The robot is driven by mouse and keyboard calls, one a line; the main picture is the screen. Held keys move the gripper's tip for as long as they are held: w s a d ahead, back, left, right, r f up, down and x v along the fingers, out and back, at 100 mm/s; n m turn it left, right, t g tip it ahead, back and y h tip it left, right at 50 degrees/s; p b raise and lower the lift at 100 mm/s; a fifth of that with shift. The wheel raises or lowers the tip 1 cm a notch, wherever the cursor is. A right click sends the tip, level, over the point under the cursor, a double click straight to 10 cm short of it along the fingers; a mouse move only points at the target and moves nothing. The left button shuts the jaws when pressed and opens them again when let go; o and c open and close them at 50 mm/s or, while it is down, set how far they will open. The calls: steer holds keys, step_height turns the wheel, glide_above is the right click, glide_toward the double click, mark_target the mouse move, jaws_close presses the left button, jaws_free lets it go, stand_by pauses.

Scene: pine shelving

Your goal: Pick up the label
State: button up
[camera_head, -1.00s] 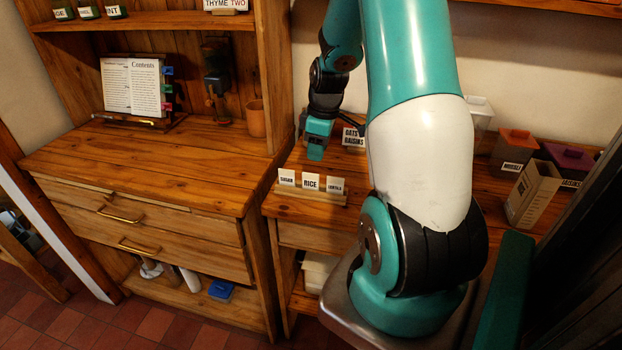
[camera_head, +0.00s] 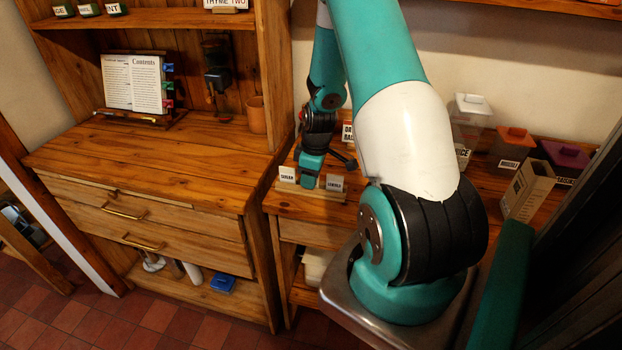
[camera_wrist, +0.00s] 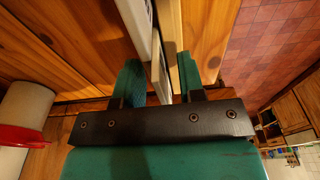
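In the head view a small wooden holder (camera_head: 322,197) stands near the front of the right counter. A white SUGAR label (camera_head: 287,175) stands at its left and a white LENTILS label (camera_head: 334,184) at its right. My gripper (camera_head: 308,183) points down at the middle of the holder and hides the RICE label there. In the wrist view my gripper (camera_wrist: 160,80) is open, with a green finger on each side of a white label (camera_wrist: 158,72) seen nearly edge-on. A gap shows between the fingers; contact with the label is unclear.
Behind my gripper stands an OATS RAISINS card (camera_head: 348,133), partly hidden. Lidded containers (camera_head: 508,146) and a tall open box (camera_head: 528,190) stand at the right. A cabinet side panel (camera_head: 275,80) rises to the left.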

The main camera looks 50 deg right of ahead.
jaws_close()
steer(key=shift+r, duration=0.1)
